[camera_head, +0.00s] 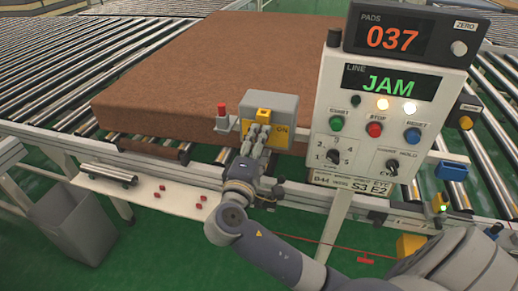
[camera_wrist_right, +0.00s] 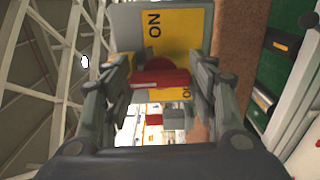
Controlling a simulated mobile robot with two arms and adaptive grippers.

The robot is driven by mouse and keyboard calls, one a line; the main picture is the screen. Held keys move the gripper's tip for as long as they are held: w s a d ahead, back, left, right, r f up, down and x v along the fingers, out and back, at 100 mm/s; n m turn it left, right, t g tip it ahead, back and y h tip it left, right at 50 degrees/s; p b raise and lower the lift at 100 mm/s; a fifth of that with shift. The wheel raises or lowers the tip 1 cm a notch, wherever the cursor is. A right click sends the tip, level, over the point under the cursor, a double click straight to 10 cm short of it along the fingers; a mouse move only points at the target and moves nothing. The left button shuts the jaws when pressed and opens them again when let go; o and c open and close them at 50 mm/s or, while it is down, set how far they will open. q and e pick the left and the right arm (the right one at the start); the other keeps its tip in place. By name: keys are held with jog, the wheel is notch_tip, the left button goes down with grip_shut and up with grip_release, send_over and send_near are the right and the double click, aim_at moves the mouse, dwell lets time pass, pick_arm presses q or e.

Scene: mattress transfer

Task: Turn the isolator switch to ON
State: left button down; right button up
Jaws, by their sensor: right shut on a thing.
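The isolator switch is a grey box (camera_head: 272,104) with a yellow plate (camera_head: 284,139) marked ON at its right side, mounted at the conveyor's front edge. In the right wrist view the yellow plate (camera_wrist_right: 180,32) has ON near the top and a second, mostly hidden label lower down. The red handle (camera_wrist_right: 160,79) lies between the fingers, its bar running left to right, not pointing at ON. My right gripper (camera_head: 262,136) is at the switch face, shut on the handle; the fingers hide the handle in the head view. My left gripper is out of view.
A control panel (camera_head: 341,107) stands right of the switch, its display reading JAM. A brown mattress (camera_head: 190,60) lies on rollers behind. A small red-topped part (camera_head: 221,115) stands left of the switch. A white shelf (camera_head: 135,190) and grey bin (camera_head: 75,225) are lower left.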

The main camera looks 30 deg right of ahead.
jog(key=shift+m, duration=0.3)
jog(key=o, duration=1.1)
jog(key=shift+c, duration=0.2)
jog(key=v, duration=1.2)
jog(key=shift+f, duration=0.1)
